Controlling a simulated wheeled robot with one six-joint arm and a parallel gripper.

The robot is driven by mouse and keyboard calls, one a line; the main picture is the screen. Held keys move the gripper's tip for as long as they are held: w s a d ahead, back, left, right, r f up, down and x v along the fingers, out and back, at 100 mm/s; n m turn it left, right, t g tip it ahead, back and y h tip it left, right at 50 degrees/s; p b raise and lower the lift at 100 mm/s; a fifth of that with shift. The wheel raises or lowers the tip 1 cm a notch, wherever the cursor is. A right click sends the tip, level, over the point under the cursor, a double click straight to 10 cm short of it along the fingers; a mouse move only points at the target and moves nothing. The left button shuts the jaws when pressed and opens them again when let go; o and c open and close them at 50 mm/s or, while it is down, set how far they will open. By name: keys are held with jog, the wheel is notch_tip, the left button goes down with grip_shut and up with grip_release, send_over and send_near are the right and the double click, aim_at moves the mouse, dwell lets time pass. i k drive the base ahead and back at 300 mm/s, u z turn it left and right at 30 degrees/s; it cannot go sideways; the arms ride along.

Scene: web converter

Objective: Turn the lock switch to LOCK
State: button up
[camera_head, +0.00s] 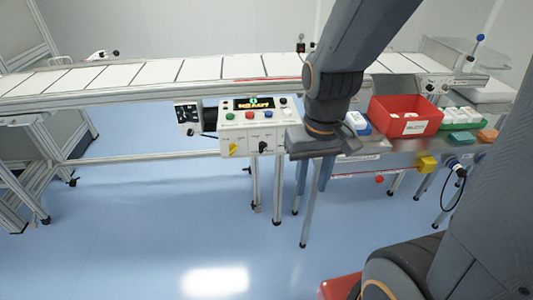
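The white control panel (256,122) hangs on the front of the conveyor, with a small lit display (254,103) and coloured buttons. On its lower face are a yellow switch (233,148) and a black knob (264,147). The labels are too small to read, so I cannot tell which one is the lock switch or its setting. My gripper (314,176) points down just right of the panel, its two blue-grey fingers apart with nothing seen between them. My arm hides part of the conveyor behind it.
A red bin (405,117), a green tray (464,118) and an orange block (487,135) sit on the shelf at right. A black box (188,117) hangs left of the panel. The conveyor (150,72) runs behind. The blue floor (150,215) in front is clear.

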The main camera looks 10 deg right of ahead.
aim_at(233, 147)
jog(key=z, duration=1.85)
jog(key=k, duration=0.95)
jog(key=u, duration=1.15)
